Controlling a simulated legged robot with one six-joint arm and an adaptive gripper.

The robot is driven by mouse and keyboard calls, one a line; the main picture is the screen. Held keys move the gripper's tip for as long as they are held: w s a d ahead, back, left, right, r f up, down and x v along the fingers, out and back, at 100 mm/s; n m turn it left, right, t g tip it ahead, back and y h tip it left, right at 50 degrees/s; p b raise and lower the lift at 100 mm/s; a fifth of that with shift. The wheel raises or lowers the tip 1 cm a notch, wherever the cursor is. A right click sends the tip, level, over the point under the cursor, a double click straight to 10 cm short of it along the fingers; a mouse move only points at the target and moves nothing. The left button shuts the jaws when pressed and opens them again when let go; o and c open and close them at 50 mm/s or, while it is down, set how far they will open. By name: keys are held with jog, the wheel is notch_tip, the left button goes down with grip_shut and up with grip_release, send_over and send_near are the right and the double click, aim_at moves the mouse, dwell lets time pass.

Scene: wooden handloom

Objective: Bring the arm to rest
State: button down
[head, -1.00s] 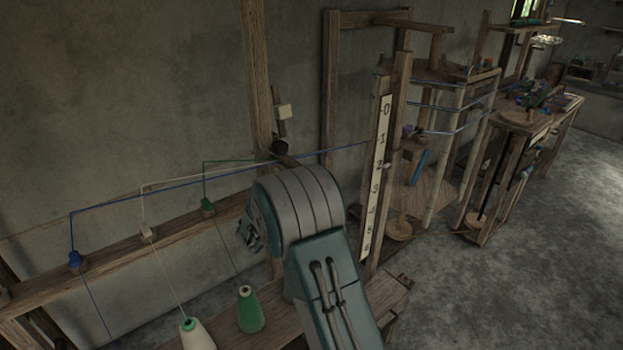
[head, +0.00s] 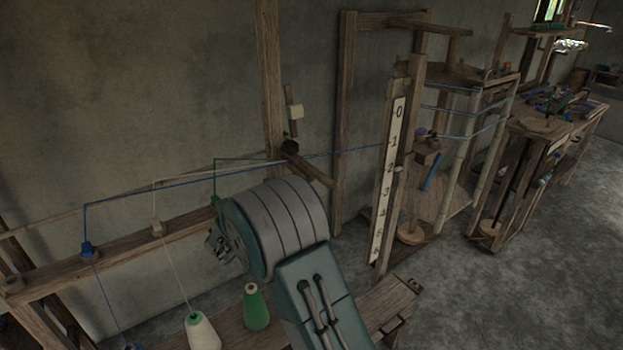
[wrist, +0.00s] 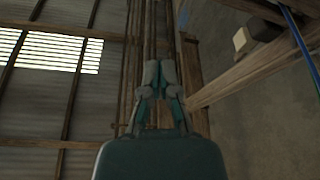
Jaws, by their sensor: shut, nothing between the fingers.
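My gripper (wrist: 160,68) shows in the wrist view with its two fingers together and nothing between them. It points up toward the roof beams, with a wooden post close beside it. In the head view my folded arm stands in front of the wooden bench, and its large grey and teal joint covers part of the rail behind. A small part of the gripper end shows at the left of that joint, too small to read.
A blue thread (head: 200,182) runs from the rail (head: 130,250) to the upright with the number scale (head: 388,180). A green cone (head: 256,308) and a white cone (head: 202,332) stand on the bench (head: 375,310). Open floor (head: 450,300) lies to the right.

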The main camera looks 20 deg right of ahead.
jog(key=s+d+r+n+g+y, duration=0.1)
jog(key=s+d+n+g+y, duration=0.15)
jog(key=s+y, duration=0.45)
jog(key=s+d+r+n+g+y, duration=0.1)
jog(key=s+d+r+g+y, duration=0.2)
jog(key=s, duration=0.9)
jog(key=s+a+f+n+t+y, duration=0.1)
jog(key=s+a+n+t+y, duration=0.3)
jog(key=s+a+n+y, duration=0.3)
jog(key=s+a+y, duration=0.3)
jog(key=s+a, duration=0.3)
jog(key=s, duration=0.1)
jog(key=shift+f+t+y, duration=0.35)
jog(key=shift+f+y, duration=0.05)
